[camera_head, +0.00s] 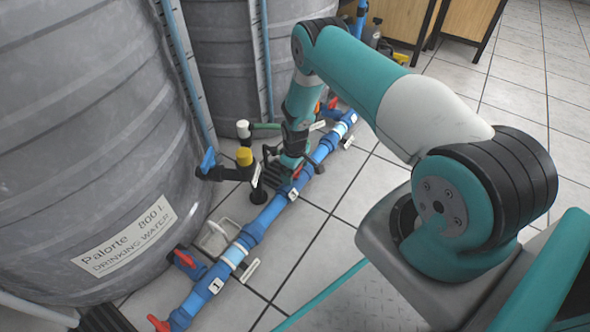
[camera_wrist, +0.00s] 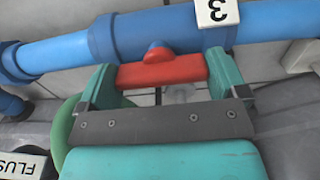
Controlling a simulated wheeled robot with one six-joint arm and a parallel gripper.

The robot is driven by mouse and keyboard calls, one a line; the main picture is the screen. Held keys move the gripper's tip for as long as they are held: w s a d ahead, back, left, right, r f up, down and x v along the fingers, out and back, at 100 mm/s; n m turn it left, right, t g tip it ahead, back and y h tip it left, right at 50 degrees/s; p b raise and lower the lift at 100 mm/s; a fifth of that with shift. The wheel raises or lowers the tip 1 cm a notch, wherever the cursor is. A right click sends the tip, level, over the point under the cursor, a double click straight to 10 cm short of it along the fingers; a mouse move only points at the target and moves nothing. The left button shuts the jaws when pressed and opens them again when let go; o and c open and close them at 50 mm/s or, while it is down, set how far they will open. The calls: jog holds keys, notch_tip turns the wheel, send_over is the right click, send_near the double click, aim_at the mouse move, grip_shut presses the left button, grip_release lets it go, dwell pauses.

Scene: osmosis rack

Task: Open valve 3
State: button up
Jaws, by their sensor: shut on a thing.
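In the wrist view, a small white tag reading 3 (camera_wrist: 217,11) is fixed to a blue pipe (camera_wrist: 270,22). The red handle of valve 3 (camera_wrist: 163,71) lies beside the pipe, roughly parallel to it. My gripper (camera_wrist: 160,82) has one teal finger at each end of the handle and is shut on it. In the head view my gripper (camera_head: 291,160) is low at the pipe line, and a bit of red handle (camera_head: 297,172) shows beside it. The rest of the handle is mostly hidden there by the gripper.
Big grey water tanks (camera_head: 80,150) stand left of the pipe. A yellow-capped fitting (camera_head: 244,157) and a blue-handled valve (camera_head: 208,160) are close left of my gripper. A red-handled valve (camera_head: 184,259) is nearer, by tag 1 (camera_head: 215,286).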

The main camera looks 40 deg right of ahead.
jog(key=o, duration=0.6)
jog(key=shift+r, duration=0.1)
notch_tip(320, 180, up, 17)
jog(key=p, duration=0.8)
jog(key=shift+r, duration=0.15)
